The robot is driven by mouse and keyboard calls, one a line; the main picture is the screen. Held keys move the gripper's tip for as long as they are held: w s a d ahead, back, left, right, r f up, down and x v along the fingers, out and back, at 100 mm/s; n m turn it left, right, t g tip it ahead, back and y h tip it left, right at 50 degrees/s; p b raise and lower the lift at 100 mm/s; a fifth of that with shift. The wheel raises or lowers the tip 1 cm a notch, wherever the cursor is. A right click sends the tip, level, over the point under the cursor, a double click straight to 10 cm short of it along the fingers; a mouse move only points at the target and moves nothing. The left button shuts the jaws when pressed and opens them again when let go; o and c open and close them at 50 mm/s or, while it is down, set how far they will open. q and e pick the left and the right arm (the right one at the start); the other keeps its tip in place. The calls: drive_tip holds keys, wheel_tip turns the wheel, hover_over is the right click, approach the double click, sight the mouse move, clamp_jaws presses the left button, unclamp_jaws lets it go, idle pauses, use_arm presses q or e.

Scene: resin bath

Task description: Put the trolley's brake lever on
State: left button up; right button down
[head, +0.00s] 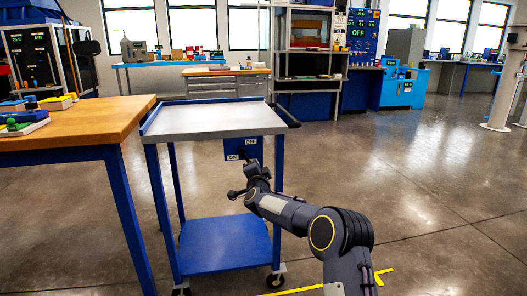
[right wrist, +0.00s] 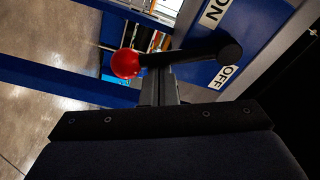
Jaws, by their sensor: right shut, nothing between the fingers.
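The trolley (head: 210,118) has a grey top, a blue frame and a blue lower shelf. A blue plate (head: 232,148) on its side carries the labels ON and OFF. In the right wrist view, the brake lever (right wrist: 185,57) is a black rod with a red ball knob (right wrist: 126,63), running from a black pivot beside the labels. Its exact setting is hard to tell. My right gripper (right wrist: 162,88) is shut and empty, its fingertips close against the rod between knob and pivot; contact is unclear. In the head view it (head: 234,194) is below the plate. My left gripper is out of view.
A wooden-topped table (head: 85,120) with coloured blocks stands close to the trolley's left. Open floor (head: 430,180) lies to the right. A workbench, drawer cabinet (head: 228,84) and blue machines stand along the back.

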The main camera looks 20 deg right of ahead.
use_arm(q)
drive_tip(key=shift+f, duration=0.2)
use_arm(e)
drive_tip(key=shift+a+f, duration=0.25)
drive_tip(key=shift+a, duration=0.1)
drive_tip(key=shift+w+a+f, duration=0.1)
idle(0.3)
